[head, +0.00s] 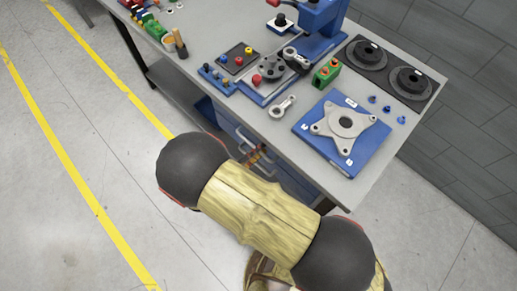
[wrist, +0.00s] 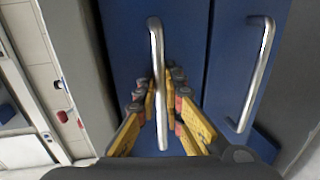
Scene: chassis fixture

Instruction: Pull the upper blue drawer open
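The upper blue drawer (wrist: 120,50) fills the middle of the wrist view, with its front seen turned on its side. Its silver bar handle (wrist: 155,40) runs up and down the picture. My gripper (wrist: 161,84) has its yellow fingers on both sides of this handle, drawn in close to it, and looks shut on the bar. In the head view my arm hides most of the drawers; a handle (head: 243,134) and part of my gripper (head: 256,160) show beside the bench. Whether the drawer stands out from the cabinet is not clear.
A second blue drawer (wrist: 225,60) with its own silver handle (wrist: 258,75) lies to the right in the wrist view. Above the drawers, the grey bench top (head: 262,127) carries a blue fixture plate (head: 322,148) and several parts. The floor left of the bench is clear.

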